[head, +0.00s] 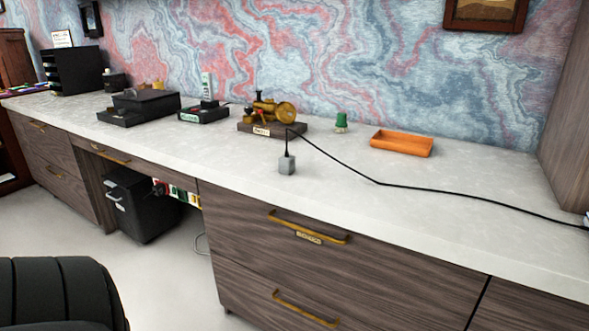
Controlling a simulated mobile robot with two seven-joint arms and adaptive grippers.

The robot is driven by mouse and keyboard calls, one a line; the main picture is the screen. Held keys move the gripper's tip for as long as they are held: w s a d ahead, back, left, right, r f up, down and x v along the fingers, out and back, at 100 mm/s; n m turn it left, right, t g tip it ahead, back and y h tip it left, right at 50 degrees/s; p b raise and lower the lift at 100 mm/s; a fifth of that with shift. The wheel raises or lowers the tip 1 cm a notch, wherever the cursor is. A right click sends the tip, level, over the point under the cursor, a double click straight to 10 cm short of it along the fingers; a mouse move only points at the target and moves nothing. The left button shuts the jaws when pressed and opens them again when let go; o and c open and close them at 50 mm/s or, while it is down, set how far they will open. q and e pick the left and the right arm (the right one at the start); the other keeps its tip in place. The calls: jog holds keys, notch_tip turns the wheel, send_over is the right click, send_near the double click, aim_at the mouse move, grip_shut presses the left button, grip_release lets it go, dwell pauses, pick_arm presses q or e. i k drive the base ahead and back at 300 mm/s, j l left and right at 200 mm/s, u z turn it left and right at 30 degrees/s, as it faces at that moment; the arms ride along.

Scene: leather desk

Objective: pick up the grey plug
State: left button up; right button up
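The grey plug (287,165) stands on the pale desk top (330,185), near the front edge and close to the middle of the head view. A black cord (345,169) rises from its top, bends, and runs right along the desk to a white thing at the right edge of the picture. Nothing holds the plug. Neither of my grippers shows in the head view.
Behind the plug stands a brass model on a wooden base (272,129). A green-topped item (341,122) and an orange tray (402,143) lie to the right. Black desk trays (140,107) stand left. A dark chair (60,293) is at lower left. Desk front right is clear.

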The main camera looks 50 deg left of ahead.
aim_at(286, 163)
jog(key=l+u, duration=0.15)
jog(key=u, duration=0.25)
jog(key=l+u, duration=0.1)
jog(key=u, duration=0.3)
jog(key=k+l+u, duration=0.1)
jog(key=u, duration=0.35)
